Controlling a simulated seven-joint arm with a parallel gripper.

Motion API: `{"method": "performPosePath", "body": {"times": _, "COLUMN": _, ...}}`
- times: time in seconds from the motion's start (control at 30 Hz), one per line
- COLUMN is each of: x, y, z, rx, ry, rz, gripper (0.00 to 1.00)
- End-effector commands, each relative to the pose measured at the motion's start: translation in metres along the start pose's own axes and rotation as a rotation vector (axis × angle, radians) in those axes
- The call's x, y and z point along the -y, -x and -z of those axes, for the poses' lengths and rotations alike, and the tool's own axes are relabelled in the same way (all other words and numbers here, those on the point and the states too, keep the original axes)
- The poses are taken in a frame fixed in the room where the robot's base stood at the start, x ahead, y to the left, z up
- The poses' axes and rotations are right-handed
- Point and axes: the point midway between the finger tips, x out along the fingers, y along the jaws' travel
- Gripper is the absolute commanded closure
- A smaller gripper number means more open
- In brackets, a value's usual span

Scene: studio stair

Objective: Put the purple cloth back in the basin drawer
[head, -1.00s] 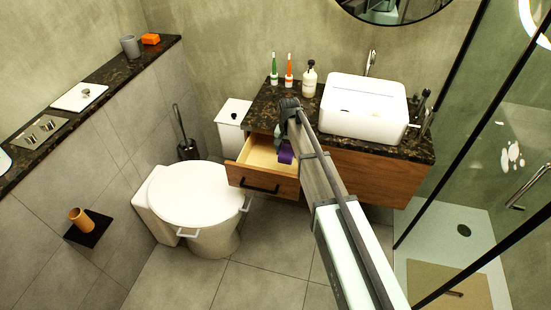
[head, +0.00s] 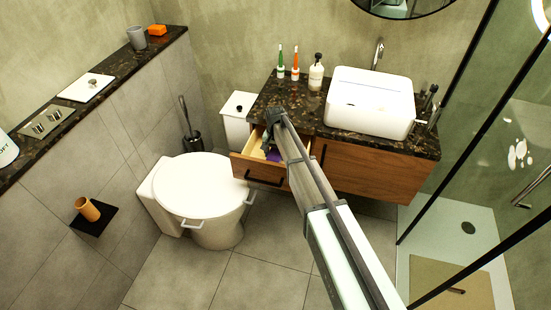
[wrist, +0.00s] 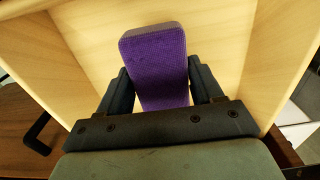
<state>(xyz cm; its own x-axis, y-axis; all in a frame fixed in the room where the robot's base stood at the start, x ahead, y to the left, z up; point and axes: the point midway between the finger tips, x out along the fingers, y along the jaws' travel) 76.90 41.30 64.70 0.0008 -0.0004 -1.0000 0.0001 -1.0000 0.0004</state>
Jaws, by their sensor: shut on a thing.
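The purple cloth (wrist: 158,65) is a folded block held between the two fingers of my gripper (wrist: 160,90) in the wrist view. Pale wooden drawer walls and floor surround it there. In the head view, my gripper (head: 270,146) reaches down into the open basin drawer (head: 258,170), and a bit of the purple cloth (head: 273,156) shows inside the drawer's outline. I cannot tell whether the cloth touches the drawer floor. My arm hides the right part of the drawer.
The dark counter (head: 270,98) overhangs the drawer's back, with toothbrushes, a soap bottle (head: 316,73) and the white basin (head: 368,103) on it. The toilet (head: 207,185) stands left of the drawer. A white bin (head: 237,130) is behind it. A glass shower is at right.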

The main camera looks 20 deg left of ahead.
Motion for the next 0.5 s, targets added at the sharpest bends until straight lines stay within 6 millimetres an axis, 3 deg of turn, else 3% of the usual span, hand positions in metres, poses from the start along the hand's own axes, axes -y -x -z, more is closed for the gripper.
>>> {"method": "performPosePath", "body": {"times": 0.2, "x": 0.000, "y": -0.027, "z": 0.000, "rx": 0.001, "ry": 0.000, "rz": -0.001, "gripper": 0.63}}
{"method": "performPosePath", "body": {"times": 0.5, "x": 0.000, "y": -0.030, "z": 0.000, "rx": 0.000, "ry": 0.000, "rz": 0.000, "gripper": 0.63}}
